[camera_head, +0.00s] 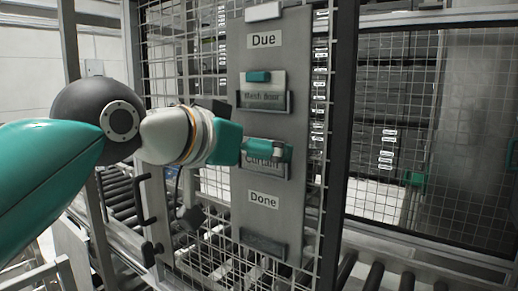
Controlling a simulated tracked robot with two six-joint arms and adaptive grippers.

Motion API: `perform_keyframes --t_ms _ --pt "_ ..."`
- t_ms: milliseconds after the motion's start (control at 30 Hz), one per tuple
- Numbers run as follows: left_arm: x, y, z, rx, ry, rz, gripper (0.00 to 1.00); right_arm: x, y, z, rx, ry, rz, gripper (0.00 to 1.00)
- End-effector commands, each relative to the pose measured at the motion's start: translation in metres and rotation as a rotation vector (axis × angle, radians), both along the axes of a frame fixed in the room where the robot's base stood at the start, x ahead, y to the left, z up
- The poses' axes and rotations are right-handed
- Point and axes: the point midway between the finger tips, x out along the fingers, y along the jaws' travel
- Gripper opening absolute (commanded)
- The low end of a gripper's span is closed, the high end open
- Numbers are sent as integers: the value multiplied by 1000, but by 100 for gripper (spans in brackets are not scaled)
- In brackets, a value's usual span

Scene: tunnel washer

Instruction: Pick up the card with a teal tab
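A pale card (264,83) with a teal tab (258,76) stands in the upper holder (263,102), under the "Due" label (264,40). The holder's lettering is small and hard to read. My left gripper (279,152) reaches in from the left, in front of the middle holder (266,170), whose lettering looks like "Curtain". The gripper is below the upper card and apart from it. Teal parts there cover the top of the middle holder, so I cannot tell whether a card is between the fingers. My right gripper is out of view.
The grey board (297,60) hangs on a wire mesh fence (174,60). A "Done" label (263,200) sits above a lower holder (263,245) that looks empty. A dark post (341,120) stands right of the board. Rollers (375,275) run below.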

Motion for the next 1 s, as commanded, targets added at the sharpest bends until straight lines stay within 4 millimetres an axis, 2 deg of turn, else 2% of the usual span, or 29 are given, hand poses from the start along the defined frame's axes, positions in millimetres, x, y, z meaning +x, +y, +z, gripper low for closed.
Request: perform_keyframes --t_ms 100,300,333,733,1000 --pt "0 0 0 0 0 0 98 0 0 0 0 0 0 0" --pt "0 0 0 0 0 -1 65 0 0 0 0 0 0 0" --pt "0 0 0 0 0 -1 63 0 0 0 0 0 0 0" --pt "0 0 2 0 0 -1 63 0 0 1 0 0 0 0" --pt "0 0 20 -1 -1 -1 63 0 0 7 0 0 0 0"
